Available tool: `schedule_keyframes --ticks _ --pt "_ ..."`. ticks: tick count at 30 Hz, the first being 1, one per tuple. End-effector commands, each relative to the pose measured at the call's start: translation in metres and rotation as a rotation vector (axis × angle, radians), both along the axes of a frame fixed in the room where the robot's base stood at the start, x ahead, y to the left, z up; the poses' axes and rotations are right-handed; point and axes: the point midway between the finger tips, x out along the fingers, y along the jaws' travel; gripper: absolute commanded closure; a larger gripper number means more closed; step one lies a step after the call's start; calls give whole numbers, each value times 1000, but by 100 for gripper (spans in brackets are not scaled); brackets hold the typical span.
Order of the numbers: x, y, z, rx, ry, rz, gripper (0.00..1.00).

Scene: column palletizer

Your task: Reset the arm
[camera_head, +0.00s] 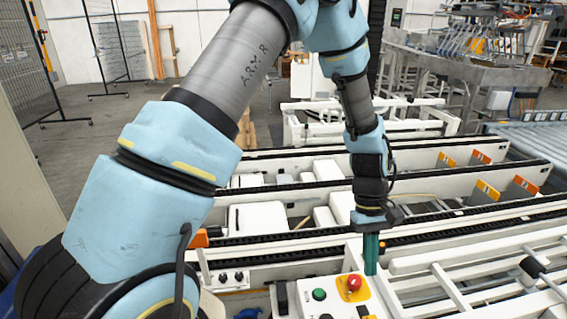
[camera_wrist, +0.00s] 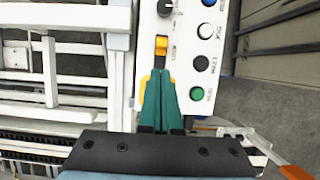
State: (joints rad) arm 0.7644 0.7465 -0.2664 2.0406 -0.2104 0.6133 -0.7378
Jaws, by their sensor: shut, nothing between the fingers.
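A white control panel (camera_head: 330,301) stands at the bottom of the head view, with a green button (camera_head: 319,294) and a red mushroom button (camera_head: 353,284) on a yellow plate. My gripper (camera_head: 371,270) points down beside the red button, its green fingers together and empty. In the wrist view my gripper (camera_wrist: 160,76) lies over the panel, just short of an orange switch (camera_wrist: 161,45). The red button is hidden there; yellow edges show beside the fingers. Contact cannot be told.
White conveyor frames (camera_head: 440,250) with black chains run behind and right of the panel. White rails (camera_wrist: 65,60) lie left of the panel in the wrist view. A grey machine (camera_head: 470,65) stands at the back right; fence panels (camera_head: 25,75) stand left.

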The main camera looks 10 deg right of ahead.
Motion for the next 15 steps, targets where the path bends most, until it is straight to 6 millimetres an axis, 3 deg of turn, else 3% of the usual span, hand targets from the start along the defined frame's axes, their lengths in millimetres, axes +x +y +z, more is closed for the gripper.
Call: schedule_keyframes --ticks 4,7,12,15 --pt "29 22 16 -24 -46 4 100" --pt "67 62 38 -52 -115 4 100" --pt "124 162 85 -85 -270 -4 100" --pt "138 224 109 -84 -355 -11 100"
